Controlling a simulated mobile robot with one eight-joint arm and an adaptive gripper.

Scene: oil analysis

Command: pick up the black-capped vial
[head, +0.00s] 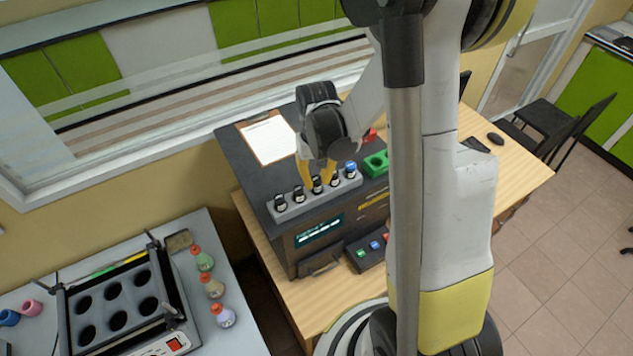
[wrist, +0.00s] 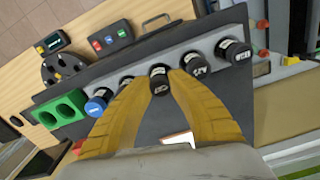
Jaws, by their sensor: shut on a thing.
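A grey rack (head: 308,203) holds a row of vials on the dark top of the analysis machine. Several vials have black caps and the one at the right end has a blue cap (head: 350,169). My gripper (head: 316,168) reaches down over the middle of the row. In the wrist view its yellow fingers (wrist: 160,80) are closed around the middle black-capped vial (wrist: 159,84). That vial is in line with the others, and its lower part is hidden, so I cannot tell if it is lifted. Black-capped vials (wrist: 196,65) stand close on both sides.
A green block with holes (head: 376,163) sits right of the rack. A clipboard (head: 267,138) lies behind it. A small button box (head: 368,251) stands in front. A heater with round wells (head: 117,305) and several small flasks (head: 213,287) occupy the left table.

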